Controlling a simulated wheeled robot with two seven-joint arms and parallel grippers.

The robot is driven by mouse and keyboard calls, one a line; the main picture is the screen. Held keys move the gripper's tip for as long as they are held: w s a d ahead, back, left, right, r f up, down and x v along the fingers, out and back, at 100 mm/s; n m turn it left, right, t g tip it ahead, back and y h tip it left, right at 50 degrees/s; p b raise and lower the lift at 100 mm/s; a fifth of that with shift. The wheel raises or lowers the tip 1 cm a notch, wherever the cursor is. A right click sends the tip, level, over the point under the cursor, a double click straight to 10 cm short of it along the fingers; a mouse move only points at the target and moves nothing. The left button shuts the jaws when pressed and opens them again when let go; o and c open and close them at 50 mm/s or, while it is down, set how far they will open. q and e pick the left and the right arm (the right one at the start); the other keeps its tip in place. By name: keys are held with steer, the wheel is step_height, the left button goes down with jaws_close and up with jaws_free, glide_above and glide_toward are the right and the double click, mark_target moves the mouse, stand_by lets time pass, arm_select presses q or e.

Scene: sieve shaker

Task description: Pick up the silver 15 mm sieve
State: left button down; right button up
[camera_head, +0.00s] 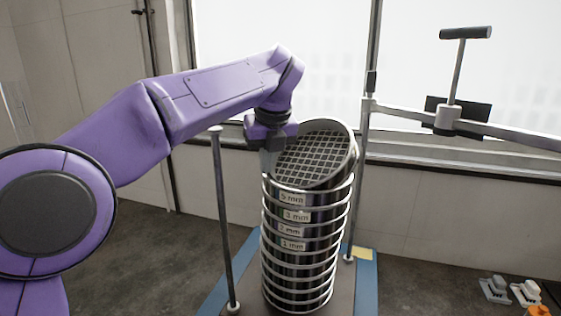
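A silver round sieve (312,160) with a coarse dark mesh sits steeply tilted at the top of the stack, its far right rim high and its near left rim low. No size label of its own is readable. My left gripper (272,161) points down at this sieve's left rim and overlaps it; the fingers merge into one grey shape, so I cannot tell whether they are closed on the rim. Below is an upright stack of silver sieves (306,243), with labels that seem to read 5, 3, 2 and 1 mm. My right gripper is out of view.
Two upright rods, left (225,230) and right (361,190), flank the stack on a blue-edged base (369,283). A crossbar with a T-handle (465,58) extends to the right. A window fills the back.

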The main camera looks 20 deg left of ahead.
arm_select(q)
steer(key=r, duration=0.2)
steer(key=r+p, duration=0.1)
steer(key=shift+w+d+r, duration=0.1)
steer(key=shift+w+r, duration=0.1)
steer(key=shift+r, duration=0.15)
step_height(320, 180, up, 6)
steer(key=s+p, duration=0.1)
steer(key=p, duration=0.1)
steer(key=shift+d+r+p, duration=0.25)
steer(key=shift+d+p, duration=0.1)
steer(key=c, duration=1.5)
jaws_free()
steer(key=shift+s+d+r, duration=0.15)
steer(key=shift+s, duration=0.1)
steer(key=o, duration=0.6)
steer(key=shift+s, duration=0.1)
steer(key=shift+c, duration=0.2)
steer(key=o, duration=0.5)
steer(key=shift+o, duration=0.3)
steer(key=shift+w+a, duration=0.25)
steer(key=shift+a, duration=0.05)
